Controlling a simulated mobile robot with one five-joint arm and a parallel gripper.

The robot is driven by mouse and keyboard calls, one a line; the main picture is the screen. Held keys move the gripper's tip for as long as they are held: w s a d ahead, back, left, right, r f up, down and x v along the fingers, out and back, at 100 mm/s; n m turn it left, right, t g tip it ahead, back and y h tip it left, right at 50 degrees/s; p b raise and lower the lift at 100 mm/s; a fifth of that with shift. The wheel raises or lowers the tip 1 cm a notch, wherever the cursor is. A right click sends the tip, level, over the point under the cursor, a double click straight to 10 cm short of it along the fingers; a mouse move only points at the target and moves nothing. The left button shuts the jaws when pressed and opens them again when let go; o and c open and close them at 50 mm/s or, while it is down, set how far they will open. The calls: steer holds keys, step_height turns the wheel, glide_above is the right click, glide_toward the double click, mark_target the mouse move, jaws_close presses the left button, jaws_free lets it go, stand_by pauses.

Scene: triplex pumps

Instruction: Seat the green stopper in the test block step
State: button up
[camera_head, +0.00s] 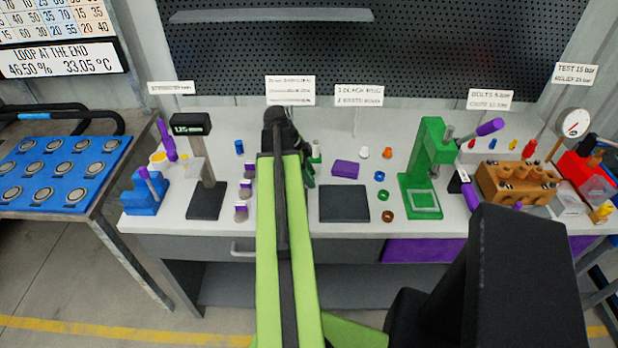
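My green arm reaches from the bottom centre over the bench, and its dark end hides most of my gripper (309,172). I cannot tell whether its fingers are open or shut. A small white and green piece (316,152) stands just beyond the gripper, partly hidden; I cannot tell whether it is the green stopper. No other small green stopper can be made out. A brown-orange block (517,182) with round bosses along its top stands at the right of the bench, well apart from my gripper. A dial gauge (573,122) stands behind it.
A green press (430,165) stands between my arm and the block. A dark square pad (344,204), a purple block (344,169) and several coloured rings lie right of the arm. A display stand (206,200) and blue holder (144,196) are at left. A red box (585,172) is far right.

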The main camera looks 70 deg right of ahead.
steer(key=shift+r, duration=0.15)
steer(key=shift+r+p, duration=0.25)
steer(key=shift+p, duration=0.15)
steer(key=p+v, duration=1)
steer(key=v, duration=0.1)
steer(key=shift+w+r+p, duration=0.2)
steer(key=shift+p, duration=0.1)
